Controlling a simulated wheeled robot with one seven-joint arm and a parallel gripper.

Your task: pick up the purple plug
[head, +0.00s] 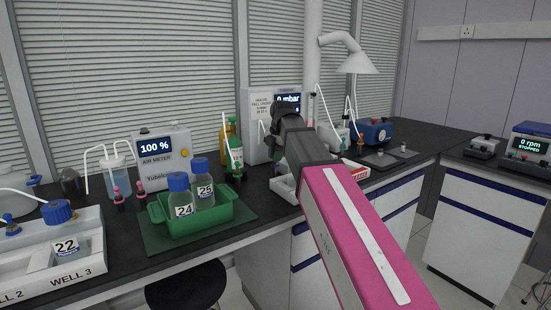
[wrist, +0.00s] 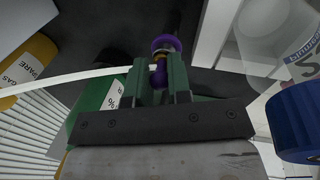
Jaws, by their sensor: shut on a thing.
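The purple plug (wrist: 166,43) shows at the top centre of the wrist view, with a round rim and a narrower purple part below it. My gripper (wrist: 159,78) is shut on it, with a green finger on each side of its lower part. In the head view my arm reaches over the bench and its dark end (head: 277,145) is there, but the fingers and the plug are hidden. A dark, blurred shape lies just beyond the plug in the wrist view; I cannot tell whether the plug touches it.
A white tube (wrist: 70,78) runs to the fingers from the left. A yellow cylinder (wrist: 25,62) stands at left, a blue-capped bottle (wrist: 299,118) close at right. In the head view, a green tray (head: 208,226) holds bottles 24 and 25, and a white tray (head: 284,188) sits beside my arm.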

